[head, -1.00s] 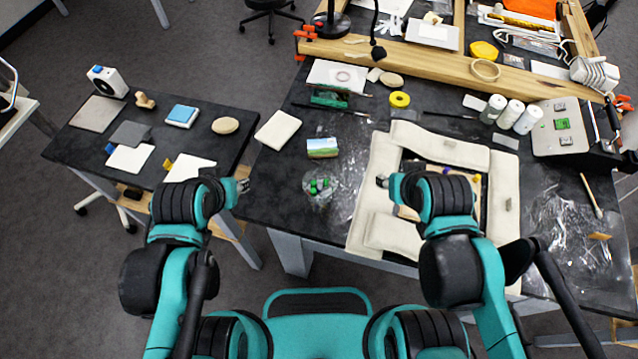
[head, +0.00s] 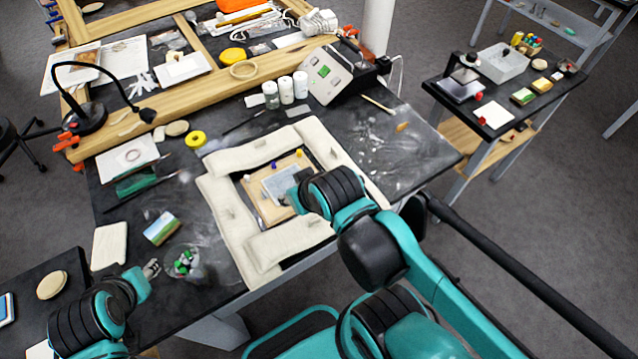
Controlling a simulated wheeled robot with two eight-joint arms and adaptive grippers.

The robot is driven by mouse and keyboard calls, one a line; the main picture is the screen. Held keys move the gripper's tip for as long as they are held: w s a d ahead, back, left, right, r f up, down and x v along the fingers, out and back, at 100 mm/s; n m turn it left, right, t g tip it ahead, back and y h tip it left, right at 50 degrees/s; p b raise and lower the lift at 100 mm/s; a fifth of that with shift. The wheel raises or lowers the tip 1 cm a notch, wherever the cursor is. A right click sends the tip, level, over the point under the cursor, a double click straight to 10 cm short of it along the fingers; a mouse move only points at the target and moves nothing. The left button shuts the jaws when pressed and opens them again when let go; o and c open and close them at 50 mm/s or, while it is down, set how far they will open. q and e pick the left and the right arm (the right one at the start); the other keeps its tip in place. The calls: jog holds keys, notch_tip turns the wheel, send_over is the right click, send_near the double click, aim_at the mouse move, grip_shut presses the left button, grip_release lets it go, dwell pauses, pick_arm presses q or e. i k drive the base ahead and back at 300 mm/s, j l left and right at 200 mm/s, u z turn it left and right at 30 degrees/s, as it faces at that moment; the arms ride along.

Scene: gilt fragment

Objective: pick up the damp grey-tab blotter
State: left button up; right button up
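I cannot pick out a blotter with a grey tab. A white sheet with a red tab (head: 494,115) lies on the right side table. A sliver of a white sheet (head: 41,350) shows at the bottom left, mostly cut off or hidden by my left arm. My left gripper (head: 151,268) is over the near left part of the workbench, beside a clear dish with green-capped vials (head: 185,262); its finger gap is too small to read. My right gripper (head: 294,196) is over the pale framed panel (head: 280,183) between the cushions, its fingers mostly hidden by the arm.
Cream cushions (head: 262,150) ring the panel on the black workbench (head: 420,150). White jars (head: 286,90) and a grey device (head: 328,72) stand behind. The right side table (head: 510,140) holds a grey bin (head: 503,64) and small blocks. Dark floor separates the tables.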

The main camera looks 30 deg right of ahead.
aim_at(274, 185)
jog(key=z, duration=0.8)
jog(key=i+l+u, duration=0.25)
jog(key=u, duration=0.15)
jog(key=i+l+u, duration=0.15)
jog(key=l+u, duration=0.25)
jog(key=j, duration=0.1)
